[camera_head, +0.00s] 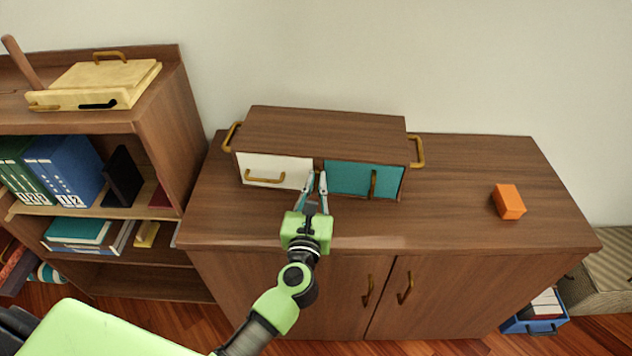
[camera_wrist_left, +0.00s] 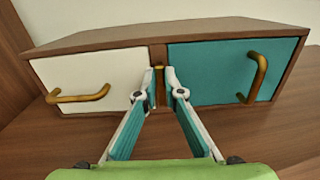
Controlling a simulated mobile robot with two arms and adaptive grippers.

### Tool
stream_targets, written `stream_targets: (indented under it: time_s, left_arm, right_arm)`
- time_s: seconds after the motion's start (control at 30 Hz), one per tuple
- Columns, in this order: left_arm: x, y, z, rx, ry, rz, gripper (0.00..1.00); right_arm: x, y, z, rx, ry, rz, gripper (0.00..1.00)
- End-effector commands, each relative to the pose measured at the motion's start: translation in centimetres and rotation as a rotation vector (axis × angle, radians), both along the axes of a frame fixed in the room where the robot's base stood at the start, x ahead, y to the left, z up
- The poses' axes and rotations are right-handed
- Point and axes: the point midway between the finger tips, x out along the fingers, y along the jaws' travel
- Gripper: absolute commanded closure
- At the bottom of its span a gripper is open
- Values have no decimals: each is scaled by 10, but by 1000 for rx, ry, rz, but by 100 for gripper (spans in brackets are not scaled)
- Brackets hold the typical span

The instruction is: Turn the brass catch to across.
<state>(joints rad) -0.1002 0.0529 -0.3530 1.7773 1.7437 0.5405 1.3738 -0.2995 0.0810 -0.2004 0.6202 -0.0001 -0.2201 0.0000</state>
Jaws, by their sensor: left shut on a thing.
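The brass catch (camera_wrist_left: 160,86) is on the brown divider between a white front and a teal front of a small wooden cabinet (camera_head: 324,132). In the left wrist view the catch stands upright between my fingertips. My left gripper (camera_head: 316,180) is shut on the catch; the gripper also shows in the left wrist view (camera_wrist_left: 158,90). In the head view the fingers hide the catch. The white front (camera_wrist_left: 90,82) has a horizontal brass handle, and the teal front (camera_wrist_left: 222,72) has a vertical one. My right gripper is not in view.
The cabinet stands on a wide brown sideboard (camera_head: 450,215) with brass door handles. An orange block (camera_head: 508,202) lies on its right side, with free room between. A bookshelf (camera_head: 165,110) with binders and a yellow box (camera_head: 98,84) stands at the left.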

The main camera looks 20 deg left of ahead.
Motion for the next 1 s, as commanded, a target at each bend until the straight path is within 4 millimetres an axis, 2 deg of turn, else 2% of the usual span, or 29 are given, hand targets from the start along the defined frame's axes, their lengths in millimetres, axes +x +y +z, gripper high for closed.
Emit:
stream_targets:
  time_s: [0.37, 1.0]
  left_arm:
    - [0, -4, 2, 192, 37, 0, 100]
    - [2, -13, -4, 787, 142, -2, 100]
  right_arm:
    - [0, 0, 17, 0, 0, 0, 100]
    - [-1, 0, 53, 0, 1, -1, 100]
